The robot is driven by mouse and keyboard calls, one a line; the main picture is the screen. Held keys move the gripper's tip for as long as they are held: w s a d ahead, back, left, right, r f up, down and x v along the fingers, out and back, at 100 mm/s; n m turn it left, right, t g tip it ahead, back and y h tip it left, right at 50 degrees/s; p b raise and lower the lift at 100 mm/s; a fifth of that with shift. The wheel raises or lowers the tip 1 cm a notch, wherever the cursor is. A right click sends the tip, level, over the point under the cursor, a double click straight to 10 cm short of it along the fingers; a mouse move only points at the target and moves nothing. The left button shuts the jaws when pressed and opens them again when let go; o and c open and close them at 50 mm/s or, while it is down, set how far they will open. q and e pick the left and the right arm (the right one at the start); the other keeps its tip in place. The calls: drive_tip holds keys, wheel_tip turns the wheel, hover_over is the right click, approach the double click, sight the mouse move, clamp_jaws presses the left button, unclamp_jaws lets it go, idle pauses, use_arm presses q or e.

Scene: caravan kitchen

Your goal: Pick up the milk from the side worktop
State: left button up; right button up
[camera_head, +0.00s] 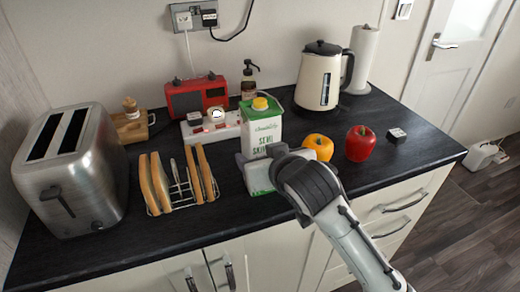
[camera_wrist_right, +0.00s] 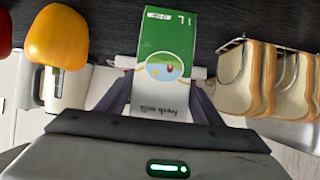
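The milk carton (camera_head: 263,130), white and green with a yellow cap, stands upright near the front edge of the dark side worktop (camera_head: 110,245). My right gripper (camera_head: 258,160) reaches in from the front right, with its fingers at the carton's lower half and hiding part of it. In the right wrist view the carton (camera_wrist_right: 165,60) lies between the two dark fingers (camera_wrist_right: 162,95). The fingers are very close to its sides, and I cannot tell whether they press on it. My left gripper is not in view.
A toast rack (camera_head: 181,190) stands left, beside the toaster (camera_head: 85,185). A kettle (camera_head: 322,80), red radio (camera_head: 195,96) and white socket block (camera_head: 195,132) are behind.

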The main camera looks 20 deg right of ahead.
clamp_jaws()
drive_tip(key=shift+r, duration=0.2)
